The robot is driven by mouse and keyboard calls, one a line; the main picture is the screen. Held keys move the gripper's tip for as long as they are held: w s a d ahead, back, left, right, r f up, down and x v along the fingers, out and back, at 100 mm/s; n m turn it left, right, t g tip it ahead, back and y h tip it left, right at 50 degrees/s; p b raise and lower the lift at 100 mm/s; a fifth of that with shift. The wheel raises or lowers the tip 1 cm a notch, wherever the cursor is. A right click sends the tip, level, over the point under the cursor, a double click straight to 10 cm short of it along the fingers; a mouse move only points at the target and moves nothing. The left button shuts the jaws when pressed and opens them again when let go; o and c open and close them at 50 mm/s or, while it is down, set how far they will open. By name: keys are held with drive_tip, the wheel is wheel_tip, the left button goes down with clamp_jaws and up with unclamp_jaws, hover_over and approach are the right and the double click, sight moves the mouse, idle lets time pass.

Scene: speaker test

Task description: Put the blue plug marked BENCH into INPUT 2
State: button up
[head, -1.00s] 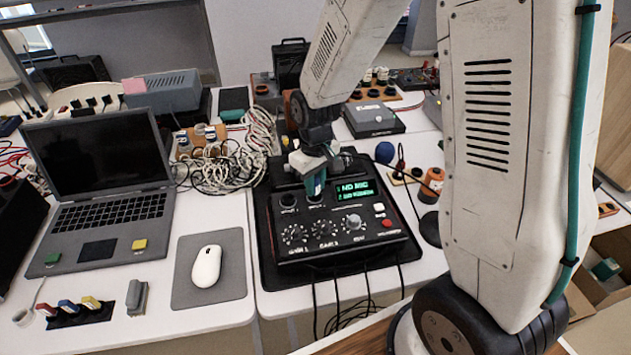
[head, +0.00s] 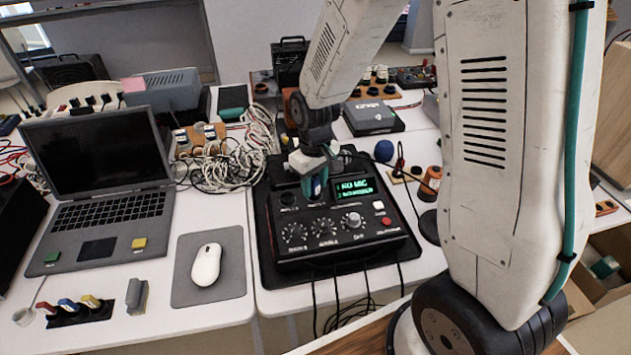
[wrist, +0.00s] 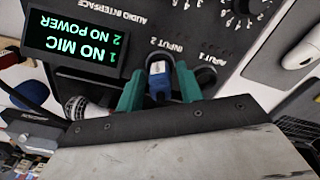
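The blue plug (wrist: 158,82) is between the teal fingers of my gripper (wrist: 160,85), which look shut on its sides. A pale patch shows at its far end; I cannot read its marking. The plug covers the INPUT 2 socket, beside the INPUT 2 label. I cannot tell whether its tip is inside the socket. The audio interface (head: 335,225) stands on a black mat, and its display (wrist: 75,42) reads "1 NO MIC" and "2 NO POWER". In the head view, my gripper (head: 314,178) and the blue plug (head: 317,188) are over the interface's upper panel.
The INPUT 1 socket (wrist: 206,76) is beside the plug and looks empty. A microphone (wrist: 85,108) lies close to my gripper. Red, blue and yellow plugs (head: 72,308) sit in a black holder at front left.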

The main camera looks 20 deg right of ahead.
drive_tip(key=shift+o, duration=0.4)
drive_tip(key=shift+r, duration=0.1)
wheel_tip(320, 180, up, 8)
drive_tip(key=shift+f, duration=0.2)
drive_tip(key=s+d+r+m, duration=0.1)
drive_tip(key=s+r+m, duration=0.1)
drive_tip(key=s+r, duration=0.5)
drive_tip(key=s+d+r+m+t, duration=0.1)
drive_tip(key=s+r, duration=0.7)
drive_tip(key=s, duration=0.8)
drive_tip(key=shift+s+d+r+m, duration=0.2)
drive_tip(key=shift+s+d+m, duration=0.2)
drive_tip(key=shift+d, duration=0.2)
